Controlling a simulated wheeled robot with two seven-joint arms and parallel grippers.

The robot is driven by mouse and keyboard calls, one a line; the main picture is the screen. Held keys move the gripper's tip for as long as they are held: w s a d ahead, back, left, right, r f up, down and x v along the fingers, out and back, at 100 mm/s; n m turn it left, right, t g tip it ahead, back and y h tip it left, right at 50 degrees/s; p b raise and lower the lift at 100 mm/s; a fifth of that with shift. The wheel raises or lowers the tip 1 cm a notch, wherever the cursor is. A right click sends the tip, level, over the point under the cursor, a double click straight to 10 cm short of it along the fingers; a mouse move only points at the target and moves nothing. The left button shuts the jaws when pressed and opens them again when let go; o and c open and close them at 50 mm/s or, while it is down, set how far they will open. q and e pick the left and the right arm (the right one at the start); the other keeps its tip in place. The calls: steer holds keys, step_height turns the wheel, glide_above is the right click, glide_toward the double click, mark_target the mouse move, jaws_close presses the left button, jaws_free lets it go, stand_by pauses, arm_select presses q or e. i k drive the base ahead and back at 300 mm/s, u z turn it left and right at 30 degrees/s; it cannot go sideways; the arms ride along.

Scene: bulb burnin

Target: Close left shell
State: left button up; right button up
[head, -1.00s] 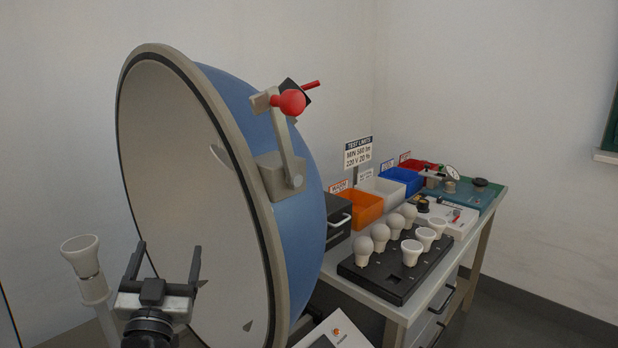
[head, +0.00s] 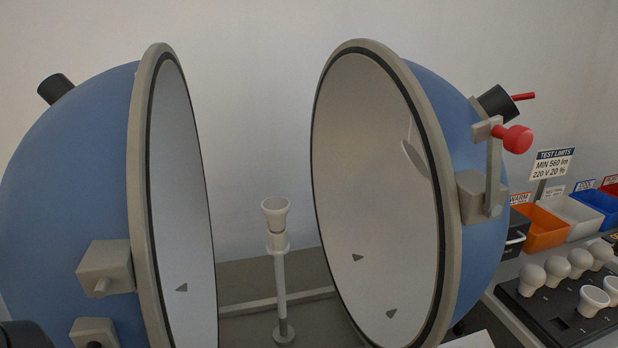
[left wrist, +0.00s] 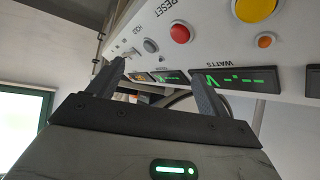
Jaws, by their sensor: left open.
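The left shell (head: 70,190) is a blue half-sphere with a grey rim and pale inside, at the left of the head view. It stands apart from the right shell (head: 475,110), with a wide gap between them. Grey blocks (head: 106,268) sit on the left shell's outer side. The right shell carries a latch arm with a red knob (head: 512,138). My left gripper (left wrist: 158,82) shows in the left wrist view, its two dark fingers apart and empty, near a white instrument panel (left wrist: 215,45). My right gripper is out of view.
A thin post (head: 281,280) with a white cup-shaped top stands in the gap between the shells. A black tray (head: 560,310) of white bulbs and an orange bin (head: 542,228) are at the right. The panel has red and yellow buttons and green displays.

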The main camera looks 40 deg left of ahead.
mark_target(106, 241)
steer(key=u, duration=0.1)
steer(key=k, duration=0.4)
steer(key=z, duration=0.5)
steer(key=i, duration=0.35)
steer(key=u, duration=1.5)
steer(key=k, duration=0.65)
steer(key=u, duration=0.15)
